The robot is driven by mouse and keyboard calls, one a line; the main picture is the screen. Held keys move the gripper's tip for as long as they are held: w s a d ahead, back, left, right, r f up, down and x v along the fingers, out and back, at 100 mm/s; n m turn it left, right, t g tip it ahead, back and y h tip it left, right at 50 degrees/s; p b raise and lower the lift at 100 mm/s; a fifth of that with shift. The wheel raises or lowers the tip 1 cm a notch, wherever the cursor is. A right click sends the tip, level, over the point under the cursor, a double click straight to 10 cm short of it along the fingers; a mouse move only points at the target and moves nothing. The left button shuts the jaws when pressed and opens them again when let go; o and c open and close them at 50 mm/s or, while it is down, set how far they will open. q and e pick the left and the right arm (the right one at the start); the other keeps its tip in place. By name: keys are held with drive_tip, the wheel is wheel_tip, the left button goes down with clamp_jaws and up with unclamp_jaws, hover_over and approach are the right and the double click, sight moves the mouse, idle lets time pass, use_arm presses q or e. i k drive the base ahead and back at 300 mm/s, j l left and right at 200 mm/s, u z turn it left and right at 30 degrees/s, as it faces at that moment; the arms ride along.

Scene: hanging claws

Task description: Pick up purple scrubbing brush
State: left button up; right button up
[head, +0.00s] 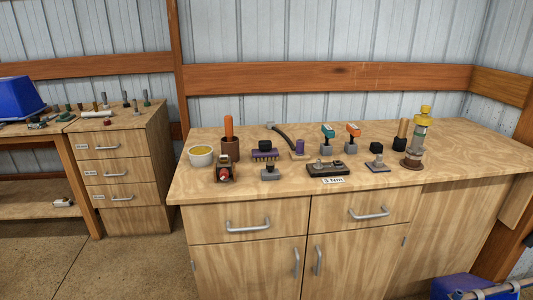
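A purple scrubbing brush (264,155) with purple bristles lies on the wooden workbench top (300,183), left of the middle. A black block-like part (265,145) shows just behind or on top of it; I cannot tell which. A small grey-and-black object (270,172) stands just in front of the brush. Neither of my grippers shows in the head view.
Around the brush stand a white bowl (201,156), a brown holder with an orange handle (229,145), a hammer (282,136) and a purple-topped piece (299,148). A yellow-topped cylinder (417,138) stands at right. The bench's front strip is mostly clear.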

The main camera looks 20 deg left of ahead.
sight(265, 151)
drive_tip(key=i, duration=1)
